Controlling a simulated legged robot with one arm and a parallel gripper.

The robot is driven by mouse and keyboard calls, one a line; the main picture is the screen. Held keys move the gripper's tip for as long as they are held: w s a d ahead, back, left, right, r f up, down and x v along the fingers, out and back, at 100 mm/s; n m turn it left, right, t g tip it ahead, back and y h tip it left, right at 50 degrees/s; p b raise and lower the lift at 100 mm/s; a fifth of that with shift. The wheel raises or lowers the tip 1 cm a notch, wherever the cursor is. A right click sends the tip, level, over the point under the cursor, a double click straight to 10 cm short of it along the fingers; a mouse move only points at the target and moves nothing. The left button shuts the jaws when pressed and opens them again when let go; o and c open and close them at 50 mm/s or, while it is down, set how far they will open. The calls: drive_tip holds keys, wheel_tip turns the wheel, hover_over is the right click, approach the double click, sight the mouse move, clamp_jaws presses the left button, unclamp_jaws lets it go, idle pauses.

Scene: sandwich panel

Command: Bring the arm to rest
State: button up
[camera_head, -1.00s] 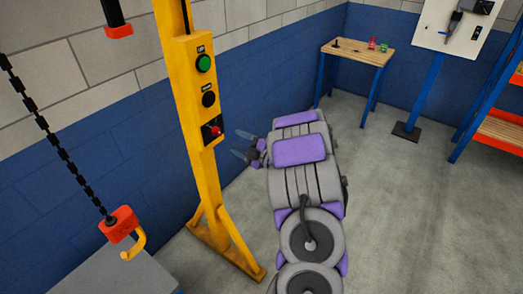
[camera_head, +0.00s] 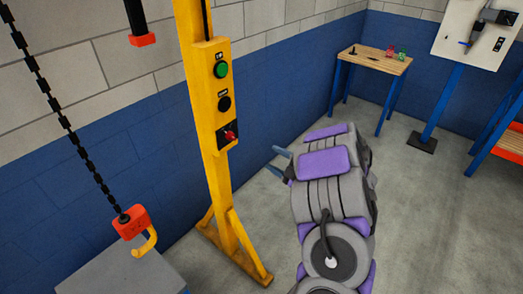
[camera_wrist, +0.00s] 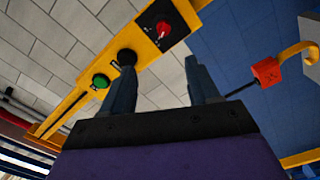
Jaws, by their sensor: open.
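My gripper (camera_head: 279,161) is open and empty in the head view, to the right of the yellow control post (camera_head: 207,110) and apart from it. My grey and purple arm reaches up from the bottom of the picture. In the wrist view the two blue-grey fingers of my gripper (camera_wrist: 162,88) stand apart with nothing between them. Beyond them the post shows a green button (camera_wrist: 101,81), a black button (camera_wrist: 126,57) partly behind the left finger, and a red knob (camera_wrist: 163,29).
A red hoist block with a yellow hook (camera_head: 133,225) hangs on a black chain above a grey box (camera_head: 125,272) at the left. A wooden table (camera_head: 372,60) stands at the back. A white panel (camera_head: 470,32) and a shelf are at the right. The floor between is clear.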

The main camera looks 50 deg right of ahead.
drive_tip(key=w+d+r+m+g+h, duration=0.2)
drive_tip(key=w+r+m+g+h, duration=0.1)
drive_tip(key=w+g+h, duration=0.25)
drive_tip(key=s+a+r+m+g+h, duration=0.2)
drive_tip(key=a+r+m+g+h, duration=0.1)
drive_tip(key=a+r+m+g, duration=0.25)
drive_tip(key=s+a+m+g+y, duration=0.2)
drive_tip(key=s+a+g+y, duration=0.1)
drive_tip(key=s+a, duration=1)
drive_tip(key=s+a+f+m+g+y, duration=0.1)
drive_tip(key=s+a+g+y, duration=0.3)
drive_tip(key=s+a, duration=1)
drive_tip(key=a+m+g, duration=0.1)
drive_tip(key=a+g, duration=0.1)
drive_tip(key=a, duration=0.5)
drive_tip(key=shift+a+f, duration=0.3)
drive_tip(key=shift+a, duration=0.1)
